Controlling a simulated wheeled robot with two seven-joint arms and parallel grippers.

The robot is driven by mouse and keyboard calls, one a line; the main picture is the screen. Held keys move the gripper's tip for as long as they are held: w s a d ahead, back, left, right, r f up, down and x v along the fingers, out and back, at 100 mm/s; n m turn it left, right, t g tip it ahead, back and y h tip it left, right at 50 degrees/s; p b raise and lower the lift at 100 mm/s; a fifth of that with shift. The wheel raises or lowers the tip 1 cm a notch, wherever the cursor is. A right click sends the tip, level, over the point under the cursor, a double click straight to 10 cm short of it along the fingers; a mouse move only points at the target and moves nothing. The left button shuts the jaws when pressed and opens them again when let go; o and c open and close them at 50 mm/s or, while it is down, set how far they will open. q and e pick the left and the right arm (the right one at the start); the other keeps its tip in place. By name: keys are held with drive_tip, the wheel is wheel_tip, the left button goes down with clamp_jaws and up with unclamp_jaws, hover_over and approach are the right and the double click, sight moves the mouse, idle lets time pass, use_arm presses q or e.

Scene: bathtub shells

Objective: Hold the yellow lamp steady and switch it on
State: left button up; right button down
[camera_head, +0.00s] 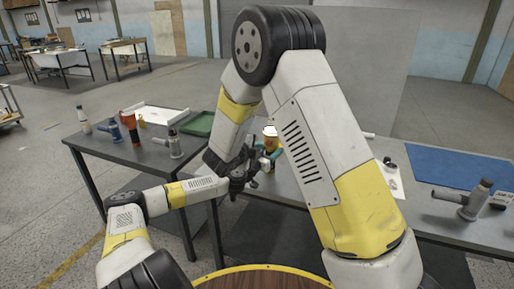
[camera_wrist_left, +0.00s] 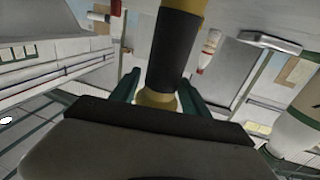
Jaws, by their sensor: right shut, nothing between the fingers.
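The yellow lamp (camera_head: 270,139) stands up beyond my arms in the head view, with its lower part hidden. In the left wrist view a dark cylinder (camera_wrist_left: 175,48) with yellow at both ends, which looks like the lamp, rises between two green fingers. My left gripper (camera_head: 265,158) has these fingers on either side of its lower yellow collar and appears closed on it. My right gripper (camera_head: 250,166) is shut and empty beside the left one, just left of the lamp. The two grippers overlap in the head view, so whether they touch is unclear. The lamp's switch cannot be made out.
A grey table (camera_head: 450,235) behind my arms carries a blue mat (camera_head: 440,165) and a grey pipe-like fitting (camera_head: 462,203). A side table (camera_head: 125,152) at left holds a green tray (camera_head: 200,124), bottles and another fitting (camera_head: 175,145). My right arm blocks the middle.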

use_arm(q)
drive_tip(key=shift+o, duration=0.7)
